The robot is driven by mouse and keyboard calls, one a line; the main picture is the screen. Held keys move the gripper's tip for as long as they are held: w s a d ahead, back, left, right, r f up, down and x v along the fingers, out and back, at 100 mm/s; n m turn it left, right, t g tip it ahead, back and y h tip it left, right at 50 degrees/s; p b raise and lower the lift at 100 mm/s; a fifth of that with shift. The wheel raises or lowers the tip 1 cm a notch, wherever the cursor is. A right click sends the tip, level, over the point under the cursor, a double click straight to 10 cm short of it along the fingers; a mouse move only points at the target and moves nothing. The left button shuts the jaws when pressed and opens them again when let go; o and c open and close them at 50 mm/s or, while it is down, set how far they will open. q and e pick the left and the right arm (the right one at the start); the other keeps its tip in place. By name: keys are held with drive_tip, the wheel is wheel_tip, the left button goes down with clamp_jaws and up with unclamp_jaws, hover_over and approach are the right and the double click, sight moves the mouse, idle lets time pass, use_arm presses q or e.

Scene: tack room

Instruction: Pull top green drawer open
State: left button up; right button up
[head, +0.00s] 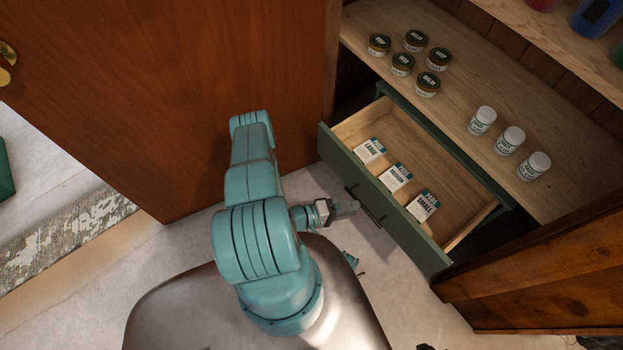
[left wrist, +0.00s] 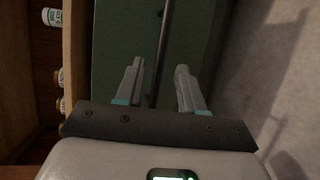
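The top green drawer (head: 385,205) stands pulled out of the cabinet in the head view, with its wooden inside showing. Its dark bar handle (head: 365,206) is on the green front; it also crosses the left wrist view as a thin dark bar (left wrist: 165,35). My left gripper (head: 346,208) is at the handle, in front of the drawer. In the left wrist view the two fingers (left wrist: 159,72) are apart, with the bar between them and gaps on both sides. Whether a finger touches the bar is unclear.
Three labelled boxes (head: 396,177) lie in the drawer. Several dark-lidded jars (head: 428,84) and three white bottles (head: 510,140) stand on the wooden top above. A brown wooden door (head: 150,90) stands at the left. Pale floor lies before the drawer.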

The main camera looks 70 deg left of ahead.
use_arm(q)
drive_tip(key=p+v, duration=0.1)
drive_tip(key=v, duration=1.2)
drive_tip(key=shift+r, duration=0.15)
